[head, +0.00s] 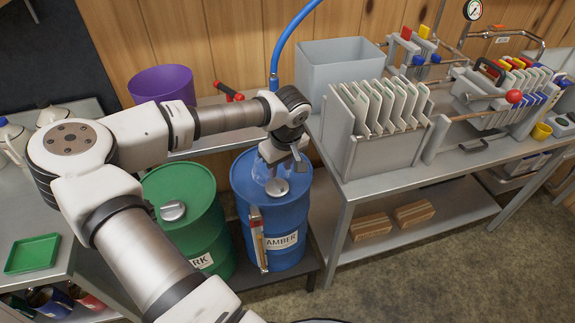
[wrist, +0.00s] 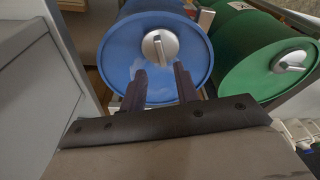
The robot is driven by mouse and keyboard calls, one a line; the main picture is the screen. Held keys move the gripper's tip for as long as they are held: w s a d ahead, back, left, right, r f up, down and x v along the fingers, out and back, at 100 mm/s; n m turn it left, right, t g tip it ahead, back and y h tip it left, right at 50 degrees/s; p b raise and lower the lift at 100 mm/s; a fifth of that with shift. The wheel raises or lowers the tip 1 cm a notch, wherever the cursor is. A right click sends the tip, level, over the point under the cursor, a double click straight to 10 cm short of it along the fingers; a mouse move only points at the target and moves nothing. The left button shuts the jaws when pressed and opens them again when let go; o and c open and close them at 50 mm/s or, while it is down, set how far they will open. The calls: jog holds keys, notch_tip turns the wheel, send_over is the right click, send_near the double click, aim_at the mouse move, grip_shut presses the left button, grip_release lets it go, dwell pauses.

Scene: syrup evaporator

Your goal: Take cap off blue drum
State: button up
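The blue drum (head: 282,215) with an "AMBER" label stands upright beside the green drum. Its silver cap (head: 277,187) sits on the blue lid and also shows in the wrist view (wrist: 160,48), with a raised grip bar across it. My gripper (head: 276,165) is above the drum's lid, pointing down. In the wrist view my two dark fingers (wrist: 162,85) are spread apart with nothing between them. The cap lies beyond the fingertips, apart from them as far as I can see.
The green drum (head: 183,205) with its own silver cap (head: 172,211) stands left of the blue drum. A paddle-like gauge (head: 258,240) hangs on the blue drum's front. A metal bench (head: 400,172) with a filter press is close on the right. A blue hose (head: 283,45) hangs behind.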

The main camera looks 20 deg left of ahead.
aim_at(277, 184)
jog(key=f+b, duration=0.1)
jog(key=f, duration=0.1)
jog(key=a+f+b, duration=0.1)
jog(key=f+b, duration=0.1)
jog(key=f, duration=0.1)
jog(key=f+b, duration=0.2)
jog(key=f, duration=0.1)
jog(key=shift+w+a, duration=0.15)
jog(key=shift+w, duration=0.25)
jog(key=shift+s+f+b, duration=0.2)
jog(key=shift+f+b, duration=0.15)
jog(key=shift+b, duration=0.25)
jog(key=shift+c, duration=0.4)
grip_shut()
jog(key=shift+r, duration=0.15)
jog(key=shift+w+a+r+p, duration=0.1)
jog(key=shift+w+r+p, duration=0.1)
jog(key=shift+r+p, duration=0.35)
jog(key=shift+w+r+p, duration=0.15)
jog(key=shift+r+p, duration=0.3)
jog(key=shift+r, duration=0.15)
jog(key=shift+r+p, duration=0.55)
jog(key=shift+r, duration=0.55)
